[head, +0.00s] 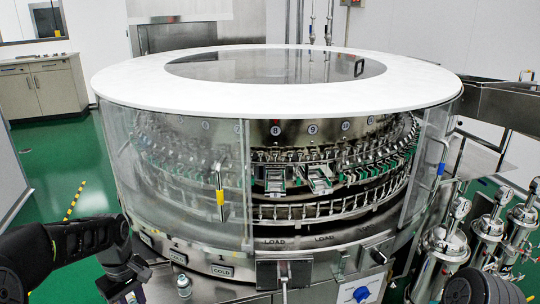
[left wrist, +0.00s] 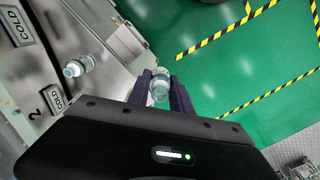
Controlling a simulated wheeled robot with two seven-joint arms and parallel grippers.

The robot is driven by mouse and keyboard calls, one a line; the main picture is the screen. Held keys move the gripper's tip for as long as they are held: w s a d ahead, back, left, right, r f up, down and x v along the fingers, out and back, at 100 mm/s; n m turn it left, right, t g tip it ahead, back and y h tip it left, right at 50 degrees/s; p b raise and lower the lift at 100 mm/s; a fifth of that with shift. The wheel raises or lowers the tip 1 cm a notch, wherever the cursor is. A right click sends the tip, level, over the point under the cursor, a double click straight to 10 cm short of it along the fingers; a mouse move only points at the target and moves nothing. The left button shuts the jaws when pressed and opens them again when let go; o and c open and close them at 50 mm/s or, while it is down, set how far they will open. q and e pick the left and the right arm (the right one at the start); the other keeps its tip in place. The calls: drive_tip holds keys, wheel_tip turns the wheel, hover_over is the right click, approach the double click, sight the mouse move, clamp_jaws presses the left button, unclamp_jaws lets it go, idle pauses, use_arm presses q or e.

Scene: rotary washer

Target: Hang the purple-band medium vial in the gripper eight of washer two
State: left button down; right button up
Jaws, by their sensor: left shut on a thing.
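My left gripper (left wrist: 160,78) is shut on a small clear vial (left wrist: 160,92) in the left wrist view, with a dark finger on each side. The colour of its band cannot be made out. In the head view the left gripper (head: 130,290) is at the bottom left, outside the washer and low beside its front ledge; the held vial is not clear there. The round washer (head: 250,210) has a number 8 label (head: 276,129) inside, above a row of metal grippers (head: 275,178). My right gripper is not in view.
Another vial (head: 183,285) stands on the washer's ledge; it also shows in the left wrist view (left wrist: 80,66). Clear panels with a yellow-marked handle (head: 220,196) and a blue-marked handle (head: 438,169) flank the front. Metal cylinders (head: 490,226) stand at right. Green floor lies left.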

use_arm(q)
drive_tip(key=w+d+r+m+p, duration=0.2)
drive_tip(key=d+r+m, duration=0.3)
drive_tip(key=d, duration=0.3)
drive_tip(key=w+d+r+m+p, duration=0.1)
drive_tip(key=d+r+m+p, duration=0.3)
drive_tip(key=d, duration=0.4)
drive_tip(key=shift+w+r+m+p, duration=0.4)
drive_tip(key=shift+m+p, duration=0.4)
drive_tip(key=shift+m, duration=0.4)
